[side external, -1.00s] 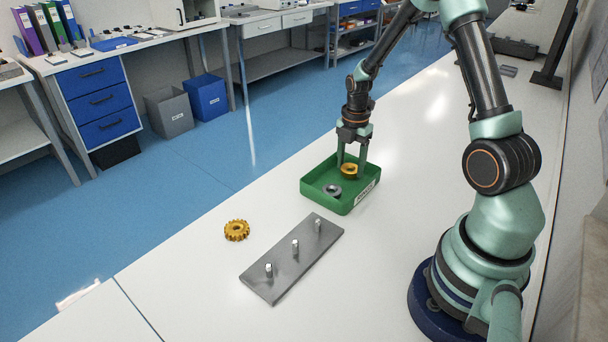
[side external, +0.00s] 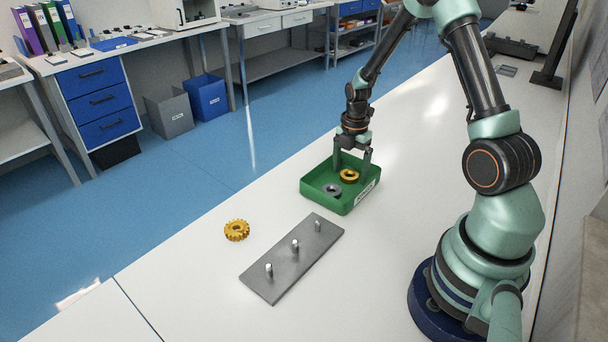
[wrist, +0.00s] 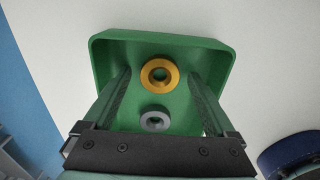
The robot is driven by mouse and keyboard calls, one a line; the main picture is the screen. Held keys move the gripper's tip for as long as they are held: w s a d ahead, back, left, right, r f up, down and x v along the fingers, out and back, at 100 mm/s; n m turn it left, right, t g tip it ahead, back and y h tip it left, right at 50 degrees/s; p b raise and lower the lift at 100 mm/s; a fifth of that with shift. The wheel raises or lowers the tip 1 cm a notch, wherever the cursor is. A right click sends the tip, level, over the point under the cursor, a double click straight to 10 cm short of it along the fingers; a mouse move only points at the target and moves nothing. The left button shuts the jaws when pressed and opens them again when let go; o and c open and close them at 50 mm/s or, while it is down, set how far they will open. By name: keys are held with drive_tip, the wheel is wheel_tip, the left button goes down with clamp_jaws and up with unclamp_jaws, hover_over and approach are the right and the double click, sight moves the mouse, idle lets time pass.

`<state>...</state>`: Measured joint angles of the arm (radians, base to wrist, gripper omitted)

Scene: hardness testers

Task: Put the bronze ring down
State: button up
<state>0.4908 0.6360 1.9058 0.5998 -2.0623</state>
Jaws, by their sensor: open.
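The bronze ring (side external: 349,176) lies flat in the green tray (side external: 325,200), toward its far side. It also shows in the wrist view (wrist: 159,75), between and just beyond the fingers, touching neither. My gripper (side external: 353,160) is open and empty over the tray, its fingertips spread on either side of the bronze ring. In the wrist view my gripper (wrist: 160,85) shows a wide gap between its fingers. A grey ring (side external: 332,190) lies in the tray beside the bronze ring, nearer the front left; in the wrist view the grey ring (wrist: 154,121) is below the bronze one.
A grey plate (side external: 285,262) with three upright pegs, all bare, lies in front of the tray. A yellow gear (side external: 237,230) lies on the white bench (side external: 190,285) to the left. The bench right of the tray is clear. The tray walls surround my fingertips.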

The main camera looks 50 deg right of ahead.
wheel_tip(320, 180, up, 12)
drive_tip(key=s+a+r+m+t, duration=0.2)
drive_tip(key=a+r+m, duration=0.4)
drive_tip(key=a+m, duration=0.3)
drive_tip(key=s+a+r+m+t, duration=0.3)
drive_tip(key=s+a+r+m, duration=0.2)
drive_tip(key=a+m, duration=0.4)
drive_tip(key=shift+a+r+t, duration=0.3)
drive_tip(key=shift+a+r, duration=0.2)
drive_tip(key=shift+r, duration=0.1)
